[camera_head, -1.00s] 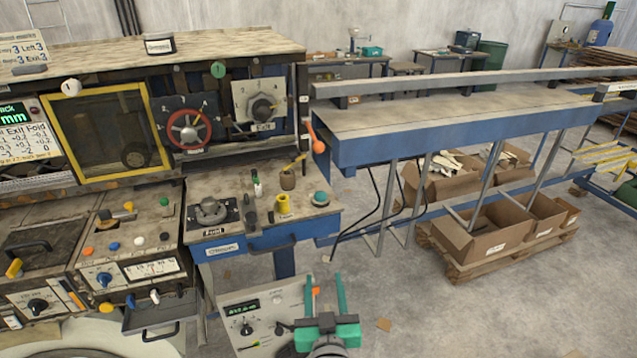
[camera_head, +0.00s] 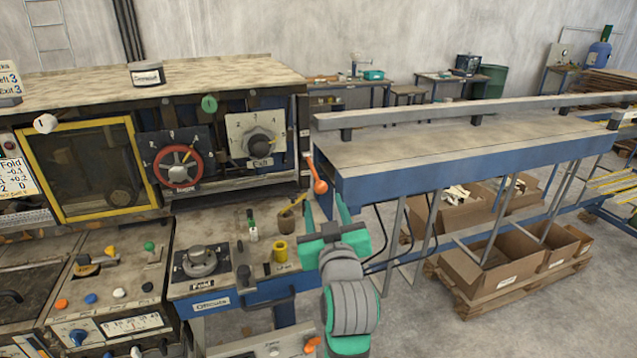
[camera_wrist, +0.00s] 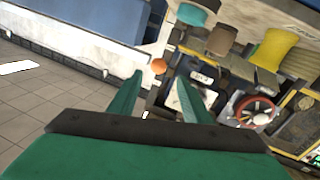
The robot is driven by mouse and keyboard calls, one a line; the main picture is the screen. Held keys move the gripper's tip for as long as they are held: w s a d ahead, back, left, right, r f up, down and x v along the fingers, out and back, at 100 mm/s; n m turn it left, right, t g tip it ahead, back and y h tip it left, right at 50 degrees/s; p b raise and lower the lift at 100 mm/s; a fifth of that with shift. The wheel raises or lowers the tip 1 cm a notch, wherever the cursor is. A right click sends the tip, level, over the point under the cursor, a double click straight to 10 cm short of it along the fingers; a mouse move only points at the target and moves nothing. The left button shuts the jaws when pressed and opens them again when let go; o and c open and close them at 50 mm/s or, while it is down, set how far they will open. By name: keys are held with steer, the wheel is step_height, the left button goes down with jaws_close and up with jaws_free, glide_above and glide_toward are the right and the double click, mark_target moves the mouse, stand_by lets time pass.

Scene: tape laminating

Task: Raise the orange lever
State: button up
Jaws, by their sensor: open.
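The orange lever (camera_head: 320,186) is on the right side of the machine, beside the blue end of the long table. Its arm slants down to the right and ends in an orange knob. In the wrist view the orange knob (camera_wrist: 159,66) shows just beyond and between my fingertips. My gripper (camera_head: 325,212) is open and empty, just below the lever in the head view. Its two green fingers also show in the wrist view (camera_wrist: 161,82). I see no contact between the fingers and the lever.
The long blue-edged table (camera_head: 450,150) stands close to the right of my gripper. A yellow spool (camera_head: 280,252) and a fold dial (camera_head: 202,262) sit on the small worktop to the left. A red handwheel (camera_head: 178,168) is on the machine front. Cardboard boxes (camera_head: 495,263) lie below the table.

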mark_target(320, 190)
steer(key=w, duration=0.9)
steer(key=shift+w+a, duration=0.15)
steer(key=shift+a, duration=0.25)
jaws_close()
steer(key=shift+a, duration=0.1)
